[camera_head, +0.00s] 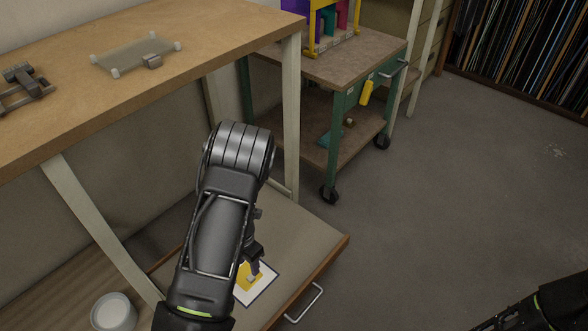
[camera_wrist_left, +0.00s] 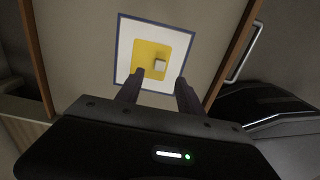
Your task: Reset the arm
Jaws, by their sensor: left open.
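My left arm reaches down from the workbench side over an open drawer (camera_head: 295,235) in the head view. Its gripper (camera_head: 252,262) is partly hidden by the arm and hangs over a white card with a blue border and a yellow square (camera_head: 262,288). In the left wrist view the two fingers of the gripper (camera_wrist_left: 160,82) are apart with nothing between them. Beyond the fingertips, a small pale block (camera_wrist_left: 160,65) sits on the card's yellow square (camera_wrist_left: 150,50). Part of my right arm shows at the bottom right, but its gripper does not.
A wooden workbench (camera_head: 130,22) holds a glass plate on corner blocks (camera_head: 138,55) and a dark metal device (camera_head: 24,88). A white round container (camera_head: 114,312) stands at lower left. A drawer handle (camera_head: 305,303) juts out. A green wheeled cart (camera_head: 340,115) stands behind; the floor at right is clear.

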